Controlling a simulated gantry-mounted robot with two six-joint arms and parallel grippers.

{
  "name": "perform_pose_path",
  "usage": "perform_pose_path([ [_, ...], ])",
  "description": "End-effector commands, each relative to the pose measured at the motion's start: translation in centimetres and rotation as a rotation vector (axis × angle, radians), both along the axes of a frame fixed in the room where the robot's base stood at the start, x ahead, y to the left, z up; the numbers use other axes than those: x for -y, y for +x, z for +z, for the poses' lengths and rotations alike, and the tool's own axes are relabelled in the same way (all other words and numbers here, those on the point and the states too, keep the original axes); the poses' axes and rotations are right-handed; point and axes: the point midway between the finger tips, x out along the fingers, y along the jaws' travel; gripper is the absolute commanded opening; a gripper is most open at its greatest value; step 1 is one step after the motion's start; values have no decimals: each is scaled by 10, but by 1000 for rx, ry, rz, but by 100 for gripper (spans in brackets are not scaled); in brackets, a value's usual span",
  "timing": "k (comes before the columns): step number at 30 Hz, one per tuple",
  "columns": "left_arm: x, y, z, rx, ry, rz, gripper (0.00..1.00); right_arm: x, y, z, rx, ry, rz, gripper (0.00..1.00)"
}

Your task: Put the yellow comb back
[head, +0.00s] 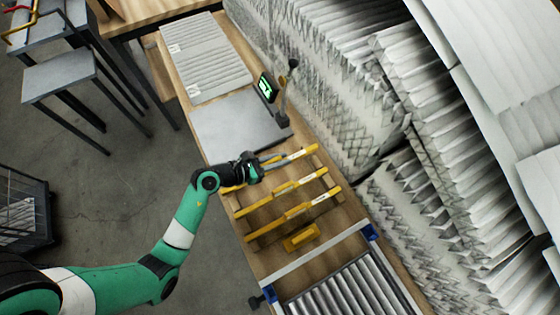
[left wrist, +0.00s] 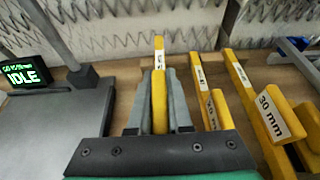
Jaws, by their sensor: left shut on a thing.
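My left gripper (head: 272,161) is shut on a yellow comb (head: 302,153), the one nearest the grey plate. In the left wrist view this comb (left wrist: 159,85) stands between the two grey fingers (left wrist: 159,105), with a small white label on it. Whether it rests on the bench or is slightly raised cannot be told. Two more yellow combs lie roughly parallel beside it, a middle one (head: 284,190) and a farther one (head: 292,214). A label reading "30 mm" shows on a yellow block (left wrist: 280,117) at the right of the left wrist view. My right gripper is not in view.
Pleated white filter material (head: 350,110) borders the wooden bench's far side.

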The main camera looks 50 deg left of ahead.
Motion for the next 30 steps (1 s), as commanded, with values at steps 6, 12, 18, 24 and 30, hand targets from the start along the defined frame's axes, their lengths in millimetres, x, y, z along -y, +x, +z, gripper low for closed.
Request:
perform_pose_path([
  [6,-5,4,-18,-1,-2,1,0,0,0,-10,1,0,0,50],
  [12,-4,4,-37,2,-1,1,0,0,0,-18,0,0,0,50],
  [18,-4,3,-36,1,0,1,0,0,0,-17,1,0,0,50],
  [24,-4,3,-43,0,0,1,0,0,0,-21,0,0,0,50],
  [30,-4,3,-44,-1,1,1,41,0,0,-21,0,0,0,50],
])
